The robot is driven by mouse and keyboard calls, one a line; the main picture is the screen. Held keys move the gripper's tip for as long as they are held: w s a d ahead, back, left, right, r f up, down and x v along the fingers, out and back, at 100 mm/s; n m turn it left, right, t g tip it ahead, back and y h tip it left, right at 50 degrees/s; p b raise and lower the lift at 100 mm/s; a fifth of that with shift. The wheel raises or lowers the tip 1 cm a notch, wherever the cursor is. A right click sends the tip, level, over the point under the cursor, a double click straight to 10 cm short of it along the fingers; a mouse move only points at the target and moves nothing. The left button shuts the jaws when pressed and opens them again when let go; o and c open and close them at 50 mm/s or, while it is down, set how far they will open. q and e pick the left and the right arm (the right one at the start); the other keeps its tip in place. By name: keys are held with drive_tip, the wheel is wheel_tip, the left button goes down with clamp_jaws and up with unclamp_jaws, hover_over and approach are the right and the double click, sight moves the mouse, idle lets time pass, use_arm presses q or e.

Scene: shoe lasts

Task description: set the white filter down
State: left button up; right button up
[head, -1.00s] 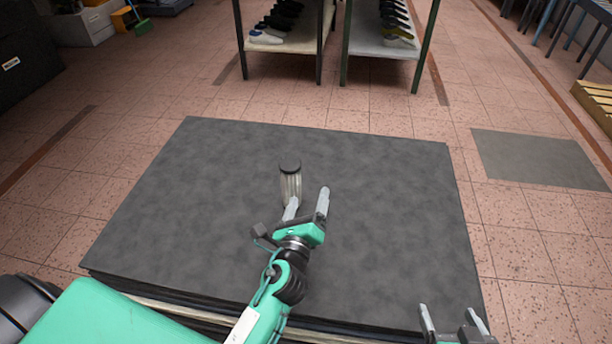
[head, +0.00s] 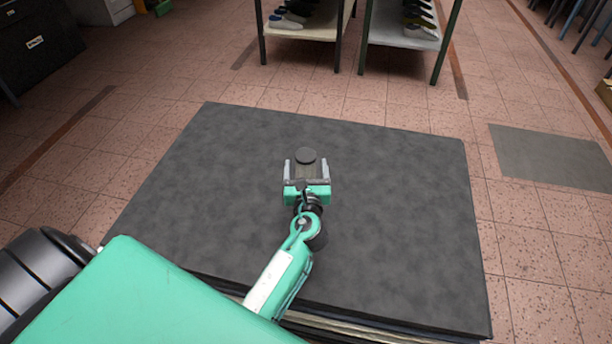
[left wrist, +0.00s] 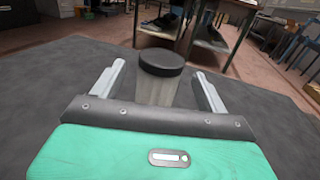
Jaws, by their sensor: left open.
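The white filter (head: 306,168) is a pale upright cylinder with a dark round cap, on the dark grey slab. In the left wrist view the filter (left wrist: 158,90) stands in the middle, its base hidden by the gripper body. My left gripper (head: 306,164) is open, with one finger on each side of the filter. In the left wrist view gaps show between the filter and both fingers of my left gripper (left wrist: 160,72). My right gripper is not in view.
The dark grey slab (head: 400,220) is otherwise bare, with free room all around the filter. Beyond it, across tiled floor, stand shelves (head: 400,38) holding shoes or lasts. A flat grey patch (head: 550,157) lies on the floor at right.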

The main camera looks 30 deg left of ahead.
sight(306, 155)
use_arm(q)
drive_tip(key=x, duration=0.5)
drive_tip(key=shift+f+b, duration=0.3)
drive_tip(key=shift+b, duration=0.1)
drive_tip(key=shift+w, duration=0.2)
drive_tip(key=c, duration=1.5)
clamp_jaws()
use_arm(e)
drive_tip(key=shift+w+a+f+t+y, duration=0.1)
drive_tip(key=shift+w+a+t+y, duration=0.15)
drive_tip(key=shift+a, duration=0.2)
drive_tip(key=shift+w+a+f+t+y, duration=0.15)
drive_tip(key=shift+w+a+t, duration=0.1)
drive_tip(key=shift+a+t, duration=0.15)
use_arm(q)
drive_tip(key=shift+r, duration=0.15)
